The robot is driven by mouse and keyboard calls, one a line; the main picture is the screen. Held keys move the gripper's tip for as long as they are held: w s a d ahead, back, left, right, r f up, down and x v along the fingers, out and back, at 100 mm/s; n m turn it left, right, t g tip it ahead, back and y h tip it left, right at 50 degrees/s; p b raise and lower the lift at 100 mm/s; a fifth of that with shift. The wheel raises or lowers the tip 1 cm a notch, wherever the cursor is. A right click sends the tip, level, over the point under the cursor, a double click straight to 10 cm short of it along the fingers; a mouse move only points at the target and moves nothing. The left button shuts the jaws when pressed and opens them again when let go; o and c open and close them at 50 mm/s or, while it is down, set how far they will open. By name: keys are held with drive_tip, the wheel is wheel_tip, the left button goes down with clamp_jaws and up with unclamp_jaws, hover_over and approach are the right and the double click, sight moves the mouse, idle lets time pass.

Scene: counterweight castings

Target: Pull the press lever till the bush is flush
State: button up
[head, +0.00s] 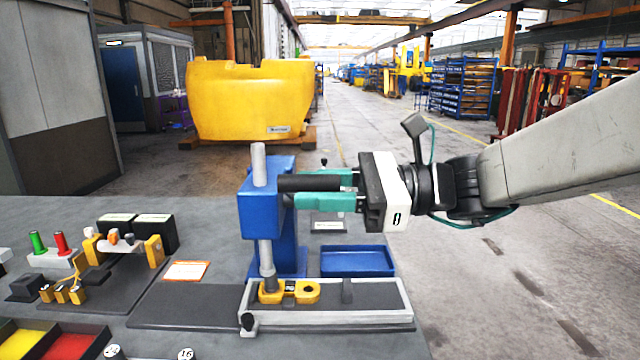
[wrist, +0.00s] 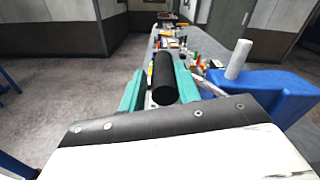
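The blue arbor press (head: 258,205) stands on the bench with its grey ram (head: 265,255) pointing down. The ram's foot reaches the left end of a yellow link part (head: 300,292) in a grey fixture. The bush is too small and covered to tell how far it sits in. The black press lever grip (head: 305,183) lies level, out to the right of the press. My gripper (head: 325,188) has its teal fingers on either side of the grip. In the wrist view the lever grip (wrist: 163,78) lies between the fingers, with a thin gap showing at the left finger.
A blue tray (head: 357,261) stands behind the grey fixture (head: 375,302). To the left are a rack with green and red handled tools (head: 50,250), black blocks and coloured bins (head: 50,342). Open floor lies right of the bench.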

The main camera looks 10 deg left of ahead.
drive_tip(key=shift+o, duration=1.1)
drive_tip(key=shift+s+f, duration=0.1)
drive_tip(key=shift+f, duration=0.1)
drive_tip(key=shift+r, duration=0.1)
drive_tip(key=shift+d, duration=0.1)
drive_tip(key=w+d, duration=0.1)
drive_tip(key=d, duration=0.6)
drive_tip(key=shift+d, duration=0.25)
